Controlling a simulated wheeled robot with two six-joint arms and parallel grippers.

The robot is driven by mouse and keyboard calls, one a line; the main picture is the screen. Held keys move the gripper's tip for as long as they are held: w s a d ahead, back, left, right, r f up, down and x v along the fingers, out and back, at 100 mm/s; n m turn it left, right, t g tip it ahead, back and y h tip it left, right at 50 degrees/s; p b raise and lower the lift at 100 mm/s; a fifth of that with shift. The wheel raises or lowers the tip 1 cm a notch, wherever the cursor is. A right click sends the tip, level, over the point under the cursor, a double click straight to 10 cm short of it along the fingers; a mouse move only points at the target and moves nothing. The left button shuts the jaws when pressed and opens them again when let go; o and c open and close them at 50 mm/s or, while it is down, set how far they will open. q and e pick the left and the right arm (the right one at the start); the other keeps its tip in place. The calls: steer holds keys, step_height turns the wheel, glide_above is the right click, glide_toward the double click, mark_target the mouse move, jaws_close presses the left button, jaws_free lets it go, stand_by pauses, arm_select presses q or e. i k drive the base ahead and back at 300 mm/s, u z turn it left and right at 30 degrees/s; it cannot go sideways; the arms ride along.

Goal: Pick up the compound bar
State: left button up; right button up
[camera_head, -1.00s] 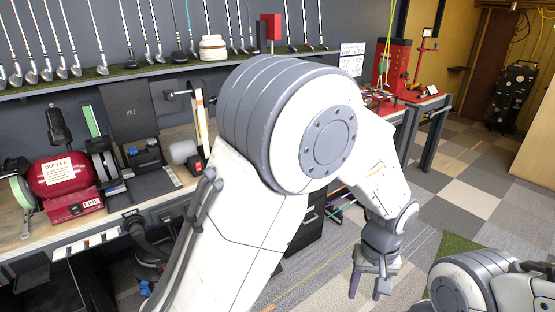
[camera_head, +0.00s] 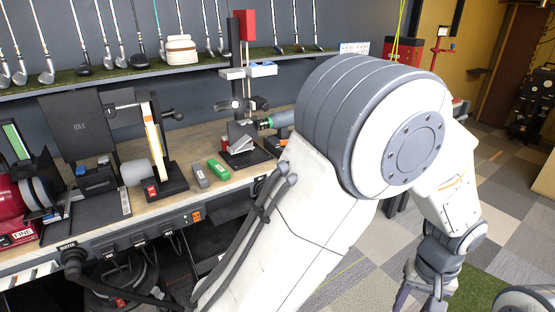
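Two small bars lie on the wooden workbench (camera_head: 235,185): a green bar (camera_head: 218,169) and a grey bar (camera_head: 200,177) to its left. I cannot tell for sure which is the compound bar. My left arm crosses the middle of the view, and its gripper (camera_head: 420,299) hangs low at the right, over the floor and well away from the bars. Its fingers look apart with nothing seen between them; their tips are near the bottom edge. Only a link of my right arm shows at the bottom right corner; its gripper is out of view.
A belt sander (camera_head: 152,140) stands left of the bars. A clamp stand (camera_head: 247,135) and a teal-and-orange tool (camera_head: 282,120) are to their right. Golf clubs stand on the shelf (camera_head: 120,75) above. The bench front around the bars is fairly clear.

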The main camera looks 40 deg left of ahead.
mark_target(217, 169)
steer(key=u, duration=0.25)
steer(key=i, duration=0.9)
steer(key=u, duration=1.15)
steer(key=i, duration=0.8)
steer(key=u, duration=0.55)
steer(key=i, duration=0.45)
